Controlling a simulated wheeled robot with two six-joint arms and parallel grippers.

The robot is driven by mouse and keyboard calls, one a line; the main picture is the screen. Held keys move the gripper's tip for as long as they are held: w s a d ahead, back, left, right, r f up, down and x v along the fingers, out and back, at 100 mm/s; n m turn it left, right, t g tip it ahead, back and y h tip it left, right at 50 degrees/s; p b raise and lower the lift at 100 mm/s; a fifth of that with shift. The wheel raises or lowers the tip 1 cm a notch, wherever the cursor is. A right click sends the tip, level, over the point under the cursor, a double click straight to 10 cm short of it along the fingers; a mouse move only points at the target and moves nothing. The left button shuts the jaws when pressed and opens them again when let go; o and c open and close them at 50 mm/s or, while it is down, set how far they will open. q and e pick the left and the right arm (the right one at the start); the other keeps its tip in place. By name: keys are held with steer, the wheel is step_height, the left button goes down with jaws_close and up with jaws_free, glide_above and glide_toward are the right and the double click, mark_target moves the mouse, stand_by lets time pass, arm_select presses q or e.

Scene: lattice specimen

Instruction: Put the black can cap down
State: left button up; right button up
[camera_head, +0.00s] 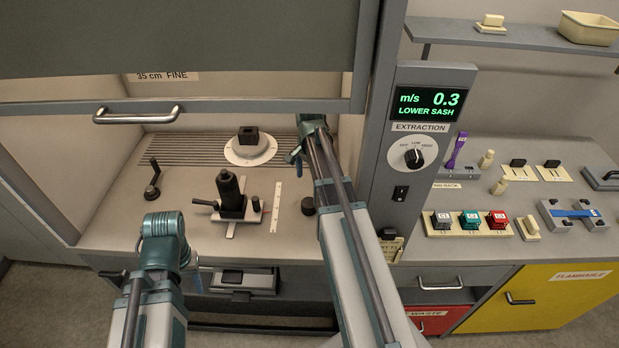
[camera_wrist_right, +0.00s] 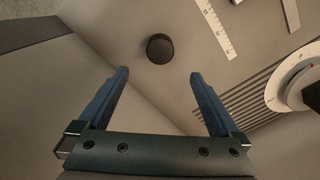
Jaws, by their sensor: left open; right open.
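The black can cap (camera_head: 308,206) is a small dark round piece lying on the grey floor of the fume hood, right of the white ruler strip. It also shows in the right wrist view (camera_wrist_right: 160,48), beyond the fingertips and between their lines, with clear space around it. My right gripper (camera_wrist_right: 160,73) is open and empty, with its two blue fingers apart. In the head view, my right gripper (camera_head: 297,155) is inside the hood, farther back than the cap. My left gripper (camera_head: 165,228) is near the hood's front edge at the left, its fingers not clearly seen.
A dark bottle-like piece (camera_head: 230,192) on a cross-shaped stand is left of the ruler strip (camera_head: 276,207). A white round dial base (camera_head: 250,151) with a dark block is at the back. The sash (camera_head: 180,108) hangs above. Hood floor around the cap is clear.

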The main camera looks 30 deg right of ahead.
steer(key=s+a+n, duration=0.5)
steer(key=a+n, duration=0.1)
steer(key=a, duration=0.4)
steer(key=s+a+n, duration=0.6)
steer(key=a, duration=0.4)
steer(key=s+a+n+h, duration=0.1)
steer(key=s+a+n, duration=0.4)
steer(key=a, duration=0.5)
steer(key=shift+s+a+n, duration=0.3)
steer(key=shift+a+n, duration=0.1)
steer(key=shift+n, duration=0.7)
step_height(320, 180, down, 4)
steer(key=b, duration=0.3)
steer(key=shift+r+b, duration=0.2)
steer(key=shift+b, duration=0.2)
